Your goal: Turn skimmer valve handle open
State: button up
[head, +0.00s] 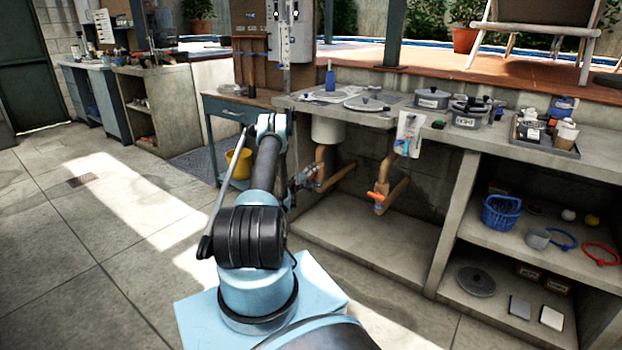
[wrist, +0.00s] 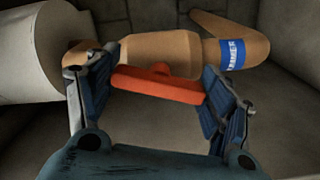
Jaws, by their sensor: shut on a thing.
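The skimmer valve handle (wrist: 158,86) is a red-orange bar on a tan pipe valve (wrist: 155,48), seen in the wrist view. It lies nearly crosswise in the picture, tilted slightly down to the right. A blue label (wrist: 232,54) on the pipe reads roughly "SKIMMER". My gripper (wrist: 160,76) is shut on the handle, with one finger at each end of the bar. In the head view my gripper (head: 306,178) is at the left pipe (head: 321,168) under the counter. The handle is hard to make out there.
A white cylinder (wrist: 35,55) stands close left of my gripper. A second valve with an orange handle (head: 377,197) is on the pipe to the right. The counter (head: 350,117) is overhead, with a concrete post (head: 452,215) farther right. The floor at left is open.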

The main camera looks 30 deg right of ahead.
jog(key=shift+s+d+n, duration=0.1)
jog(key=shift+s+n, duration=0.05)
jog(key=shift+n, duration=1.65)
jog(key=o, duration=1.1)
jog(key=shift+f, duration=0.1)
jog(key=shift+a, duration=0.4)
jog(key=shift+v, duration=3.4)
